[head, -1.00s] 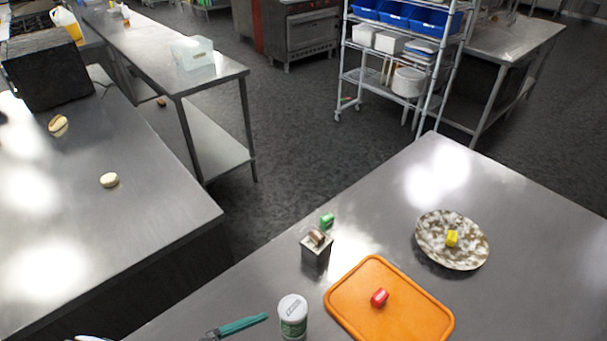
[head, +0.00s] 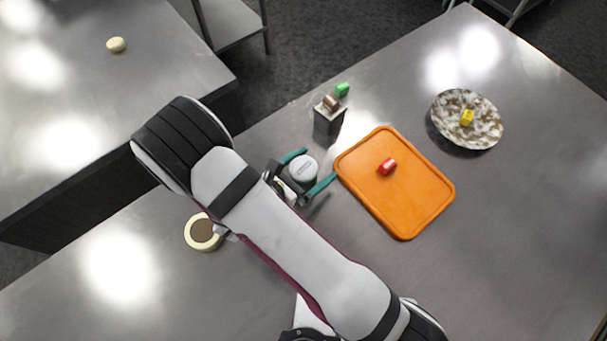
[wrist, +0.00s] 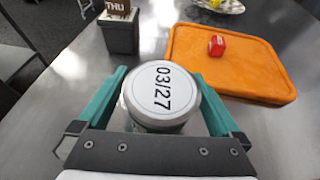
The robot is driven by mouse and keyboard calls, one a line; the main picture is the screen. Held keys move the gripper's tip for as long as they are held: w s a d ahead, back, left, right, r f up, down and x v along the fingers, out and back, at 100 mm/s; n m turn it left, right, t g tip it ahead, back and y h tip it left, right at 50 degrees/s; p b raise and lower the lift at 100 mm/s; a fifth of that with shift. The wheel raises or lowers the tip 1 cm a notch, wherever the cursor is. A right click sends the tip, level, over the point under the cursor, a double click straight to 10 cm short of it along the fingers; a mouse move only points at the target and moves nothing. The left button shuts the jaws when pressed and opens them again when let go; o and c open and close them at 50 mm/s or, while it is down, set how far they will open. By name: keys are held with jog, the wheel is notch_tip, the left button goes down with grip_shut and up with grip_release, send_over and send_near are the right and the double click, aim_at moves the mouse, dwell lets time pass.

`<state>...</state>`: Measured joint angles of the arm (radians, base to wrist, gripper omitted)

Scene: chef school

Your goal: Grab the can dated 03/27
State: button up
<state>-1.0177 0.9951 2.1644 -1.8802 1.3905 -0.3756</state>
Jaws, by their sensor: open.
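The can (wrist: 160,92) has a white lid printed 03/27 and stands upright on the steel table. It also shows in the head view (head: 303,168). My gripper (wrist: 161,85) is open, with its two teal fingers on either side of the can's lid. Whether the fingers touch the can I cannot tell. The can's lower body is mostly hidden by the lid and gripper.
An orange cutting board (head: 420,205) with a red block (head: 387,166) lies right of the can. A metal box (head: 328,125) with a brown block on top and a green block (head: 342,89) stand behind. A speckled plate (head: 440,105) holds a yellow block. A cream roll (head: 192,232) lies left of my arm.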

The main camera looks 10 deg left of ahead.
grip_shut()
dwell(0.4)
